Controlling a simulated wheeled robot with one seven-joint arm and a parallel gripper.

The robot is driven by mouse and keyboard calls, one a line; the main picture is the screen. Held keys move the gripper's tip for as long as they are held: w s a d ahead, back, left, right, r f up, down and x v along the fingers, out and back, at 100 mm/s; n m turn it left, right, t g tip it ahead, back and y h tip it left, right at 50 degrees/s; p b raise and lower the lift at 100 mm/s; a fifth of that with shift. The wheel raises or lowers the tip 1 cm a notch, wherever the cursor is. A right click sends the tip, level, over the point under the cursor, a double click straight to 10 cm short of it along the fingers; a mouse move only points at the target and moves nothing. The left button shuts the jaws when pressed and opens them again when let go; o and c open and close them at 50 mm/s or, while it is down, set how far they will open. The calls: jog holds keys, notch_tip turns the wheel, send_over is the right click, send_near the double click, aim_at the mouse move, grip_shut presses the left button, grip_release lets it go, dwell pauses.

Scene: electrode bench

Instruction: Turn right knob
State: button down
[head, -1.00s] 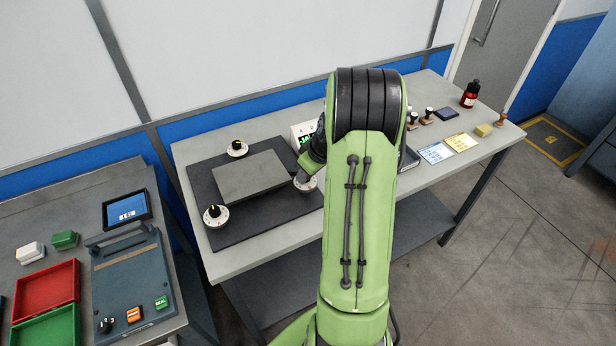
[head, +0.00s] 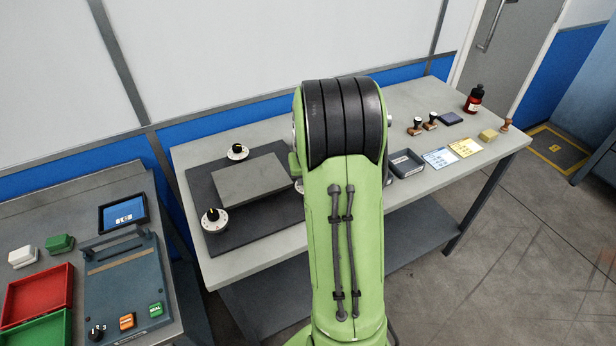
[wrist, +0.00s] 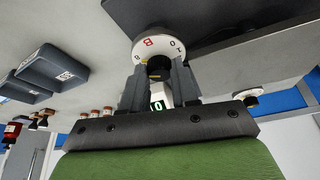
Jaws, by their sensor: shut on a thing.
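The right knob (wrist: 160,67) is black and sits on a round white dial (wrist: 157,46) with red and dark marks in the wrist view. My gripper (wrist: 161,74) has one finger on each side of the knob and is closed on it. In the head view my green arm covers the gripper and most of this knob; only a sliver of the white dial (head: 299,186) shows at the arm's left edge. Two similar knobs, a front left knob (head: 214,218) and a back knob (head: 237,152), stand around the grey plate (head: 250,180).
A dark mat (head: 225,241) lies under the plate. Right of my arm are a black tray (head: 407,163), stamps (head: 430,121), cards (head: 465,147) and a red bottle (head: 474,99). A second bench at left holds a control panel (head: 125,285) and a red tray (head: 38,296).

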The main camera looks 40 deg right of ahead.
dwell(0.4)
jog(key=c, duration=0.8)
grip_release()
jog(key=shift+c, duration=0.2)
jog(key=shift+r, duration=0.1)
jog(key=p+v, duration=0.3)
jog(key=v, duration=1.2)
jog(key=shift+r, duration=0.3)
jog(key=s+a+r+n+y, duration=0.1)
jog(key=s+a+n, duration=0.2)
jog(key=s+a, duration=0.4)
jog(key=s+a+r+n+t+y, duration=0.1)
jog(key=s+a, duration=0.6)
jog(key=a, duration=0.8)
jog(key=shift+s+a+r+n+t, duration=0.15)
jog(key=shift+a+r+n+t, duration=0.25)
jog(key=shift+n, duration=0.8)
